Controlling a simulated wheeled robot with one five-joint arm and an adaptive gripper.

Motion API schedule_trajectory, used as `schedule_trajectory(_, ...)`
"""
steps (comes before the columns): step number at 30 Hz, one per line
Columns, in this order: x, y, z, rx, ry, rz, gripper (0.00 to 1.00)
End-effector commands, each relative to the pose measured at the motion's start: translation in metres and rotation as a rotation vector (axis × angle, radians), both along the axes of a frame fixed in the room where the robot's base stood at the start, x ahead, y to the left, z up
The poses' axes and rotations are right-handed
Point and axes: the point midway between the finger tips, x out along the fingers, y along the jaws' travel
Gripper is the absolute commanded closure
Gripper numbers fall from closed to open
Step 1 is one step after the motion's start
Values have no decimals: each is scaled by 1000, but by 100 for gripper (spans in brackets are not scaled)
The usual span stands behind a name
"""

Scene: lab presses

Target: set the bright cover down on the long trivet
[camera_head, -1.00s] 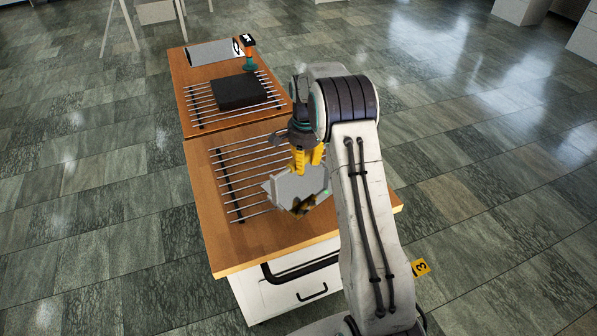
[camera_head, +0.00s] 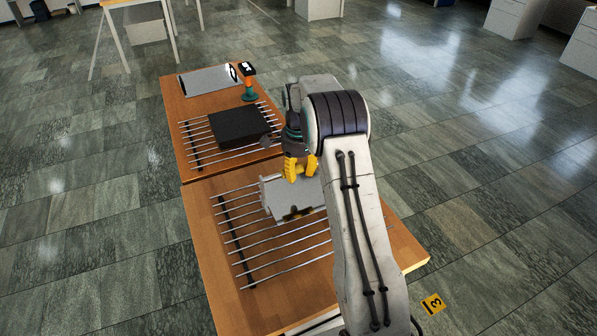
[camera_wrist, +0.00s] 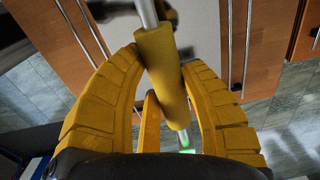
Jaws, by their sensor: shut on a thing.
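The bright cover (camera_head: 292,200) is a light grey metal plate with a notched front edge. My gripper (camera_head: 300,168) is shut on its bar handle, whose yellow sleeve (camera_wrist: 163,68) lies between the fingers in the wrist view. The grey plate (camera_wrist: 205,30) shows beyond it. The near rack of parallel metal rods (camera_head: 243,243), seemingly the long trivet, lies on the near wooden top. The cover is over its far part; I cannot tell whether it touches the rods. My arm hides the right side of the cover and rack.
A second rack (camera_head: 190,139) on the far wooden top bears a black block (camera_head: 238,126). Behind it are a flat grey plate (camera_head: 207,80) and an orange-and-green tool (camera_head: 248,84). The near wooden top (camera_head: 212,265) is bare along its left edge.

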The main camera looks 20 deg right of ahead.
Motion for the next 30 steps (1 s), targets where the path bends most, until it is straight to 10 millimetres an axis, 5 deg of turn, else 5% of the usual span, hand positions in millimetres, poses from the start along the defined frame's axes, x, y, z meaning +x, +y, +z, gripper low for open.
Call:
schedule_trajectory(11,2,2,3,-2,-10,2,99)
schedule_trajectory(30,1,1,-28,-2,-8,2,99)
